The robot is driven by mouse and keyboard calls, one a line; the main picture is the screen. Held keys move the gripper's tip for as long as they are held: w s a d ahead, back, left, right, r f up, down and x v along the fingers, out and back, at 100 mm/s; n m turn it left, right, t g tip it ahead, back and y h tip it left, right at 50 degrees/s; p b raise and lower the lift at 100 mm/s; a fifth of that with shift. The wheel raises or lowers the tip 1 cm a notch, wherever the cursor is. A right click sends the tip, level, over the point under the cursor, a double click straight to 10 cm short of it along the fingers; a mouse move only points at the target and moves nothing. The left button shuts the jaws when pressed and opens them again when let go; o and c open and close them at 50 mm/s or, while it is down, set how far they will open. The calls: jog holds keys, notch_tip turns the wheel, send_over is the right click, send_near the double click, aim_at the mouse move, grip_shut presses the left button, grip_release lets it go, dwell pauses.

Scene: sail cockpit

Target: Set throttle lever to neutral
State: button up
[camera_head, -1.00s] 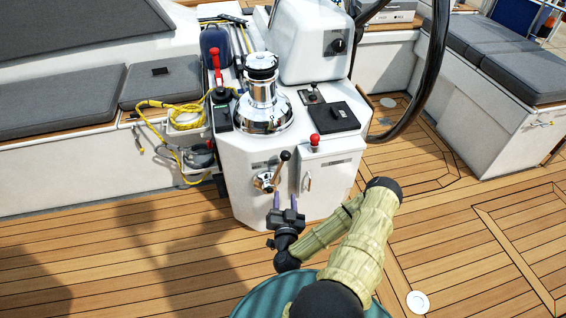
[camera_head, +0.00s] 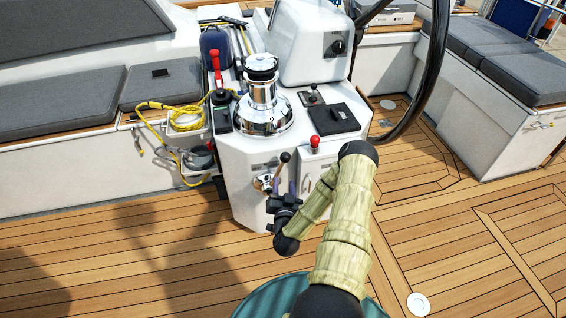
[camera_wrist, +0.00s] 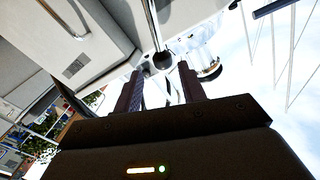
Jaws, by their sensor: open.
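The throttle lever (camera_head: 279,168) is a metal lever with a black knob on the front face of the white pedestal. It leans up and to the right from a chrome hub (camera_head: 263,182). My gripper (camera_head: 284,189) is just below the knob, in front of the pedestal, with its fingers pointing up. In the wrist view, my open gripper (camera_wrist: 159,82) has the lever's black knob (camera_wrist: 163,60) in line with the gap between its fingertips. I see no clear contact. The lever's shaft runs up beyond the knob there.
A red-knobbed control (camera_head: 314,142) sits on the pedestal's ledge right of the lever, above a small cabinet door (camera_head: 307,183). A chrome winch (camera_head: 262,100) stands above. The black steering wheel (camera_head: 436,60) is at right. Teak deck (camera_head: 120,250) is clear at left.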

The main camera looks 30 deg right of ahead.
aim_at(283, 164)
jog(key=x, duration=1.1)
jog(key=shift+w+d, duration=0.1)
jog(key=shift+w, duration=0.05)
grip_shut()
